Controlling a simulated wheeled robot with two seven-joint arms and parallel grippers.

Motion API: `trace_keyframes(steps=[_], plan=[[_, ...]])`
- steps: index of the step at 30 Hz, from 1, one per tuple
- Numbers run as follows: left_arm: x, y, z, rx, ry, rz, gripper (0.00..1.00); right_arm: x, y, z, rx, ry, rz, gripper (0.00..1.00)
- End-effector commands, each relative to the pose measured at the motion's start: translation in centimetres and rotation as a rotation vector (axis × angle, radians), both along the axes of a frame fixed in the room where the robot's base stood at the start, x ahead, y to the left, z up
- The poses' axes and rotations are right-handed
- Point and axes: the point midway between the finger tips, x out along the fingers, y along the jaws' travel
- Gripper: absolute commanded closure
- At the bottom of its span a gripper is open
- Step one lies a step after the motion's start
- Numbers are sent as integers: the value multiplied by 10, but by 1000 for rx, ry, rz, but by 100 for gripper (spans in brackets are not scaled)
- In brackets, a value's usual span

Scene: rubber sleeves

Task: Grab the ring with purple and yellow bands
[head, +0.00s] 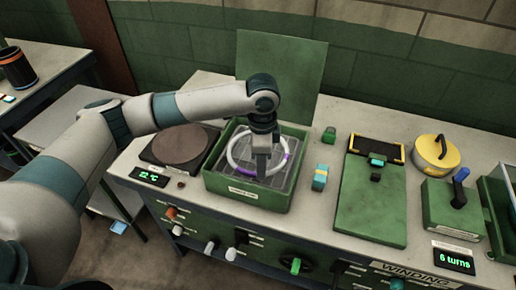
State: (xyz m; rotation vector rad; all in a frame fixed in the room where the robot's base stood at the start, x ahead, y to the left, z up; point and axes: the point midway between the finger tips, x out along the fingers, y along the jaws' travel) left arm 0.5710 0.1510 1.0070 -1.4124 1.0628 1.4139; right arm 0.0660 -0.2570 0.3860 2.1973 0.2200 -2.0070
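A pale ring (233,152) with purple bands lies in an open green box (245,196) on the bench. Purple shows on its right side and near its front; I cannot make out a yellow band. My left gripper (262,172) points straight down over the box, in front of the ring's middle, and hides part of the ring. I cannot tell whether its fingers touch the ring or how far apart they are. My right gripper is not in view.
The box's raised green lid (280,75) stands behind it. A round brown plate (180,144) is to the left.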

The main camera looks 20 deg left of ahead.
Motion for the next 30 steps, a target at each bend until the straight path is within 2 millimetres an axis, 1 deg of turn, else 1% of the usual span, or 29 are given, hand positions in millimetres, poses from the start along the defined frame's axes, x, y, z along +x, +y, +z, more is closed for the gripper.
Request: trace_keyframes(steps=[1,4,7,21,22,25,26,30], plan=[[-1,1,-4,-1,3,0,70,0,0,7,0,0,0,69],[-1,0,-15,0,2,-1,70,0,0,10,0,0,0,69],[0,1,-22,0,1,-1,70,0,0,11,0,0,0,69],[0,0,-23,0,-1,-1,70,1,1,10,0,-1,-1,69],[0,0,-23,0,-1,-1,74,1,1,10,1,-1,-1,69],[0,0,-23,-1,-1,-1,98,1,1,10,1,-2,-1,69],[0,0,-23,0,-1,-1,100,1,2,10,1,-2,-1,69],[0,0,-23,-1,-1,-1,100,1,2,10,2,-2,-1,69]])
